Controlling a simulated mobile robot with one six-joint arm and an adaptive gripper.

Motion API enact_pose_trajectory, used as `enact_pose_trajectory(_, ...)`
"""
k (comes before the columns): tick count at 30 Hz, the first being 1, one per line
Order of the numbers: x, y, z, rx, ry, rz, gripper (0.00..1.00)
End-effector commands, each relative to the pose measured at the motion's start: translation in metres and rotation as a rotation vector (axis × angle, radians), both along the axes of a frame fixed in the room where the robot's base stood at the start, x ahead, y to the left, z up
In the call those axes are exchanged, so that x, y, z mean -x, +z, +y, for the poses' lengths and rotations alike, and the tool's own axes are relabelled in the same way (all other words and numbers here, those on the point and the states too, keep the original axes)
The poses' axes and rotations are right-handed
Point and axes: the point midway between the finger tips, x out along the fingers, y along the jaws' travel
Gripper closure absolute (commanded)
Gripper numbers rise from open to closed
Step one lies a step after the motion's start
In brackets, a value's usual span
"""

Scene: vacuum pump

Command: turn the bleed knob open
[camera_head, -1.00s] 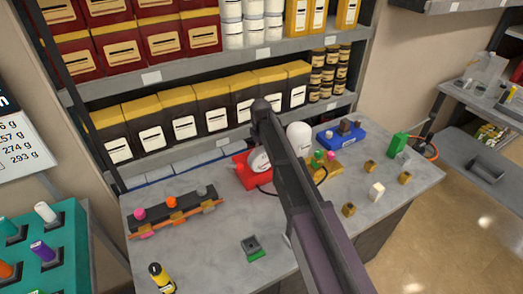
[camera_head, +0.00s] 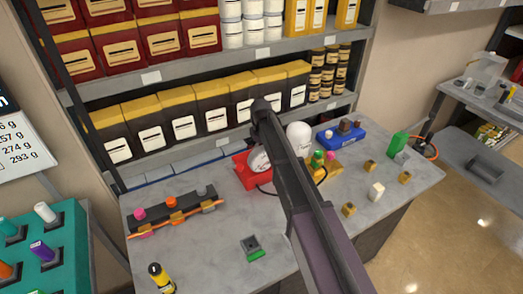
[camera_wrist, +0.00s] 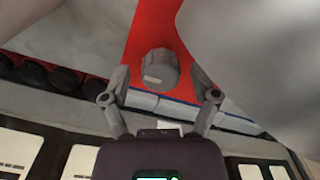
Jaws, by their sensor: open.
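In the wrist view a grey round knob (camera_wrist: 160,68) with a pale mark stands on a red surface (camera_wrist: 150,32). My gripper (camera_wrist: 160,97) is open and empty, with one finger to each side of the knob in the picture. Gaps show between the fingertips and the knob. In the head view the red pump (camera_head: 241,172) with a round gauge (camera_head: 260,160) stands on the grey bench, partly behind my arm. The knob and my gripper's fingers cannot be made out there.
A white dome-topped cylinder (camera_head: 299,134) and a brass part with coloured knobs (camera_head: 335,168) stand close right of my arm. A black manifold (camera_head: 172,212) lies left, a blue tray (camera_head: 342,134) back right. Boxed shelves (camera_head: 215,142) rise behind.

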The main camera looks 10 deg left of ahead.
Motion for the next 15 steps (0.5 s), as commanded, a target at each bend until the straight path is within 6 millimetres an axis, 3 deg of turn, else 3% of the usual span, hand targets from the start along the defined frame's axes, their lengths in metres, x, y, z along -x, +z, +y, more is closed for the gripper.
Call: enact_pose_trajectory(15, -0.0002, 0.0001, 0.0004, -0.001, -0.047, -0.001, 0.23)
